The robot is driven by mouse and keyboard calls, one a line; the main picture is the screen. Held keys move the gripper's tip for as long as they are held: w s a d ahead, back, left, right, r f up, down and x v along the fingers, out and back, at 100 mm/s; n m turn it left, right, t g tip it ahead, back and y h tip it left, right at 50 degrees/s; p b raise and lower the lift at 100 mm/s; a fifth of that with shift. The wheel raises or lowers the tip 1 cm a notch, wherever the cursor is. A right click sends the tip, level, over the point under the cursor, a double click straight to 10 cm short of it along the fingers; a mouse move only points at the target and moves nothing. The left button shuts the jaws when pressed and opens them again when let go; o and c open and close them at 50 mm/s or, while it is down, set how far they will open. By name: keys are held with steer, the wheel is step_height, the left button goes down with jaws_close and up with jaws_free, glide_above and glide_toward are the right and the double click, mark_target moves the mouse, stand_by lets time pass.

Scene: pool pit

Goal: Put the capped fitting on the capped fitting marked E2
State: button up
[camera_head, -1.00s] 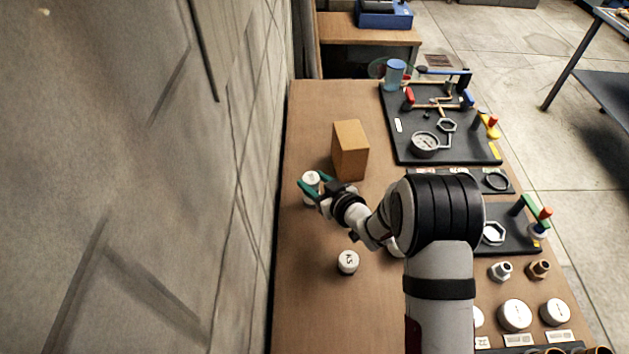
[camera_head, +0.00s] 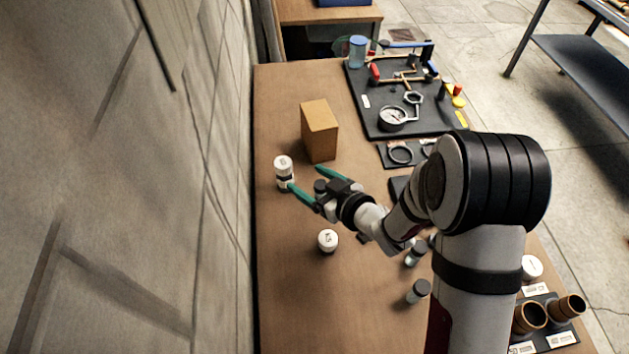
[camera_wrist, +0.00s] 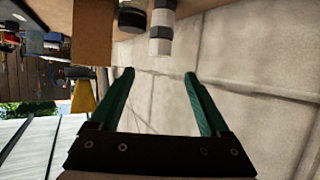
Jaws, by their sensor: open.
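My gripper (camera_head: 306,187) is open and empty, its two green fingers spread above the wood bench; they also show in the wrist view (camera_wrist: 160,78). A white-capped fitting (camera_head: 283,163) stands upright near the wall, just left of my left fingertip. It looks like the top of a stack of two, with white and dark bands below the cap. The stack appears inverted in the wrist view (camera_wrist: 161,30), beyond and apart from the fingers. Another white-capped fitting (camera_head: 328,240) stands alone nearer the front. Its cap mark is too small to read surely, and I cannot read E2 on any cap.
A brown box (camera_head: 320,132) stands behind my gripper. A dark cylinder (camera_wrist: 132,18) stands between box and stack. The wall (camera_head: 200,150) runs close along the left. Small grey-capped fittings (camera_head: 418,291) stand right, and a black tool tray (camera_head: 385,120) lies behind. The front-left bench is clear.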

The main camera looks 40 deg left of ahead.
steer(key=w+d+r+m+t+h, duration=0.1)
steer(key=w+d+r+m+h, duration=0.15)
steer(key=d, duration=0.65)
steer(key=w+d+r+m+t+h, duration=0.2)
steer(key=d+m+h, duration=0.2)
steer(key=d, duration=0.4)
steer(key=w+d+r+m+t+h, duration=0.1)
steer(key=w+d+r+m+h, duration=0.2)
steer(key=d, duration=0.6)
steer(key=s+d+r+m+g+h, duration=0.1)
steer(key=s+d+m+g+h, duration=0.3)
steer(key=s+d+m, duration=0.75)
steer(key=s+a+r+g+y, duration=0.2)
steer(key=s+a+g, duration=0.1)
steer(key=s, duration=1.1)
steer(key=shift+s+r, duration=0.2)
